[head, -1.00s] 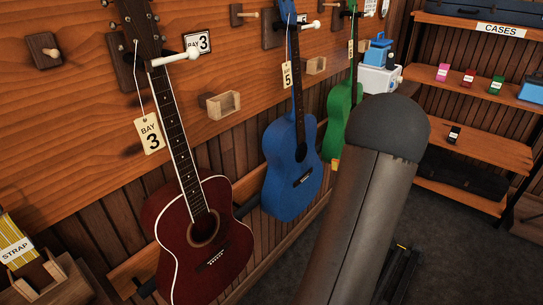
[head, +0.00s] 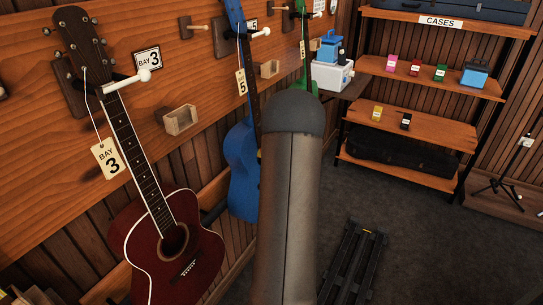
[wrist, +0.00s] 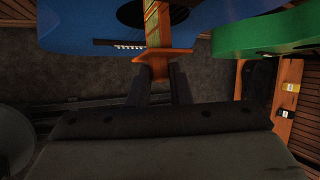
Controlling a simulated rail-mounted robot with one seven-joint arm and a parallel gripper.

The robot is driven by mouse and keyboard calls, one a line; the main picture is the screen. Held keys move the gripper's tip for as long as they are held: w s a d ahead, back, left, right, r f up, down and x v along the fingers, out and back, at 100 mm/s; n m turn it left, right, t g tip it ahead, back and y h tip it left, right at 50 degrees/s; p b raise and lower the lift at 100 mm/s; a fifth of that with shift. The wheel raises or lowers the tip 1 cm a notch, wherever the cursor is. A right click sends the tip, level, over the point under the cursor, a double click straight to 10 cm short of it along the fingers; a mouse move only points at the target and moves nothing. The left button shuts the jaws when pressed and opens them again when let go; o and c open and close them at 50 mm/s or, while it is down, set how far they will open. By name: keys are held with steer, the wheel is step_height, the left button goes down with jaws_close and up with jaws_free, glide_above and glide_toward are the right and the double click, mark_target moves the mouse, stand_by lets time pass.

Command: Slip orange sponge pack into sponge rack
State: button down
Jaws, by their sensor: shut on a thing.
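In the wrist view my gripper (wrist: 159,88) is shut on an orange piece (wrist: 163,56), which I take to be the orange sponge pack. It has a wide edge beyond the fingertips and a narrower part between the fingers. In the head view my arm hides the gripper and the pack. Two small open wooden holders are on the wall, one by the red instrument (head: 180,119) and one right of the blue one (head: 269,69). I cannot tell which is the sponge rack.
A red instrument (head: 140,245) hangs at left with a Bay 3 tag. A green one (wrist: 265,35) hangs right of the blue one. A shelf unit (head: 415,125) with small coloured boxes stands at the back right.

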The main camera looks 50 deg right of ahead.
steer(key=shift+w+a, duration=0.1)
steer(key=shift+w, duration=0.5)
steer(key=shift+w+a+r+p, duration=0.1)
steer(key=shift+w+p, duration=0.4)
steer(key=shift+w, duration=0.2)
step_height(320, 180, down, 3)
steer(key=shift+r+p, duration=0.15)
steer(key=shift+p, duration=0.15)
steer(key=shift+f, duration=0.3)
steer(key=shift+f, duration=0.1)
steer(key=c, duration=1.3)
jaws_free()
steer(key=shift+c, duration=0.2)
